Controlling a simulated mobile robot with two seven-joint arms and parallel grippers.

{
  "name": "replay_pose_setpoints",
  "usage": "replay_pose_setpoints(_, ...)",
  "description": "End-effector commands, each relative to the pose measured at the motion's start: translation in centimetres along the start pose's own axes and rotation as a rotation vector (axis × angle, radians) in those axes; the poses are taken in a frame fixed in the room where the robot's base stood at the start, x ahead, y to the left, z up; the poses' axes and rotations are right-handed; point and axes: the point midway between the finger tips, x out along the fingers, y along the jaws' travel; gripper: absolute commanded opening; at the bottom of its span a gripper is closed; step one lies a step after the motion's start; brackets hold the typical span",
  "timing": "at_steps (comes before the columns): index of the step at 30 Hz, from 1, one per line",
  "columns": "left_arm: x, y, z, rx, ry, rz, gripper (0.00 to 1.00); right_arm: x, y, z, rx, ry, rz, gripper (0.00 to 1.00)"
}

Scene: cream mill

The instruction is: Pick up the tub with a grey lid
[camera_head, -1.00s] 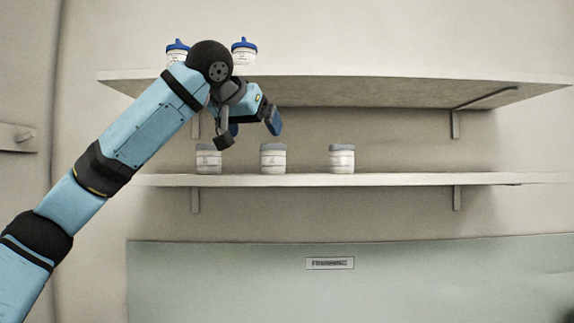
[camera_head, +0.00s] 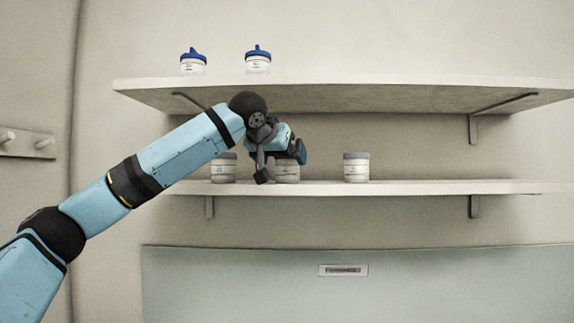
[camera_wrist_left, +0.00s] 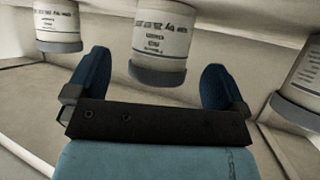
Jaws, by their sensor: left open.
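Three white tubs with grey lids stand in a row on the lower shelf: a left one (camera_head: 222,171), a middle one (camera_head: 289,174) and a right one (camera_head: 356,170). My left gripper (camera_head: 281,164) is open and empty in front of the middle tub, partly hiding it. In the left wrist view, which is upside down, the middle tub (camera_wrist_left: 160,40) lies ahead between the two blue fingertips, apart from both. Another grey-lidded tub (camera_wrist_left: 57,22) shows at the upper left there, and one (camera_wrist_left: 302,85) at the right edge. My right gripper is out of view.
The lower shelf (camera_head: 420,187) is bare to the right of the tubs. The upper shelf (camera_head: 350,85) hangs above my left gripper and bears two tubs with pointed blue lids (camera_head: 193,66) (camera_head: 258,63). A labelled pale panel (camera_head: 450,285) is below.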

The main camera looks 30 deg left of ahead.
Motion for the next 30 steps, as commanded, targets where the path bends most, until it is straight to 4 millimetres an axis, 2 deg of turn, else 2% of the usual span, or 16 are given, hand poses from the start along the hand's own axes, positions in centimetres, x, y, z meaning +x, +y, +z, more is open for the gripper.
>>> replay_pose_setpoints(3, 1.5, 0.0, -0.1, 0.000, -0.001, -0.001, 0.99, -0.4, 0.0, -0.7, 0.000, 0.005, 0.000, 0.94)
replay_pose_setpoints(6, 2.2, -0.1, -0.1, -0.001, 0.000, 0.000, 0.99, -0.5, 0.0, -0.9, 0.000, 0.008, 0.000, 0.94)
replay_pose_setpoints(13, 2.3, 0.0, 0.0, -0.001, 0.001, 0.000, 0.99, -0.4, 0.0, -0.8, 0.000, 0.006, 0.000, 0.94)
replay_pose_setpoints(21, 2.3, 0.0, 0.0, -0.001, 0.000, 0.000, 0.37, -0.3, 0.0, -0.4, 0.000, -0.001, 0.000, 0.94)
replay_pose_setpoints(30, 2.2, 0.0, -0.1, -0.001, 0.001, 0.000, 0.36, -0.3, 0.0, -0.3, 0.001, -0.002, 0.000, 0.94)
